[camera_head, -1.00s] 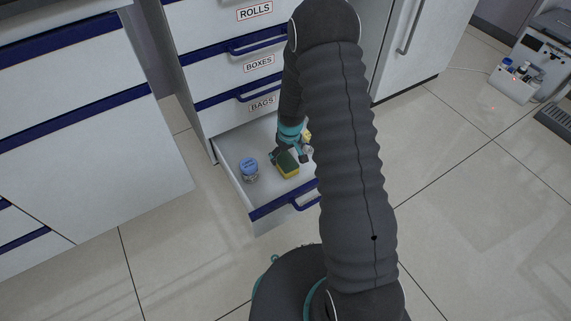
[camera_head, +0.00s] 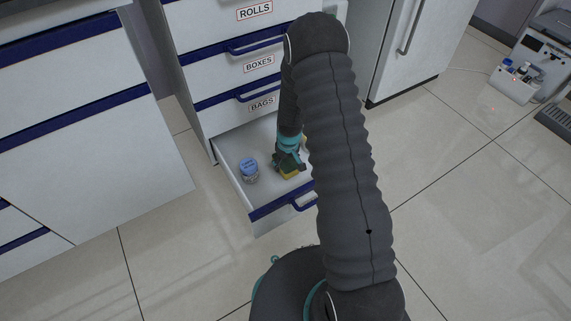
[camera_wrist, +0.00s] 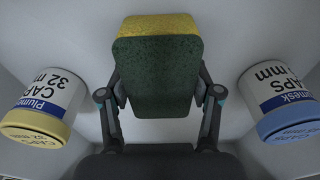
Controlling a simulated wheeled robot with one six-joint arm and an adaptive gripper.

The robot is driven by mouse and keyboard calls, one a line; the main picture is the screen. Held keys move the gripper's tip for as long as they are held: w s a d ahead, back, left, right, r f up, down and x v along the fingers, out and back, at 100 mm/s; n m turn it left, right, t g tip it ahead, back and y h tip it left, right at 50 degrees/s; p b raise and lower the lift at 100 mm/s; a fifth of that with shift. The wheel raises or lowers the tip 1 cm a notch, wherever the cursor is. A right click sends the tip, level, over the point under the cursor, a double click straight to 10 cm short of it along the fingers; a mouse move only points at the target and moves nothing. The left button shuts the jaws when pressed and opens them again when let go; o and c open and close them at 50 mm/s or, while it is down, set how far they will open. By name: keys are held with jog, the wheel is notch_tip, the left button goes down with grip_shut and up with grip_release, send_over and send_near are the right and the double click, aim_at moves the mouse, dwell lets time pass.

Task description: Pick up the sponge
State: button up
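The sponge, green on top with a yellow layer, lies in the open drawer; in the head view only a yellow part of the sponge (camera_head: 289,174) shows under my gripper (camera_head: 290,165). In the wrist view the sponge (camera_wrist: 155,75) fills the middle, between the two fingers of my gripper (camera_wrist: 160,88). The fingers are spread, one on each side of it. Their tips are partly hidden by the sponge, and I cannot tell whether they touch its sides.
A blue-lidded jar (camera_wrist: 282,105) stands right of the sponge and a yellow-lidded jar (camera_wrist: 42,108) left of it in the wrist view. The open drawer's (camera_head: 270,207) walls surround them. Shut drawers are above; a white cabinet (camera_head: 85,150) stands to the left.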

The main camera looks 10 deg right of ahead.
aim_at(286, 161)
notch_tip(286, 161, up, 10)
jog(key=shift+p, duration=0.5)
dwell(0.3)
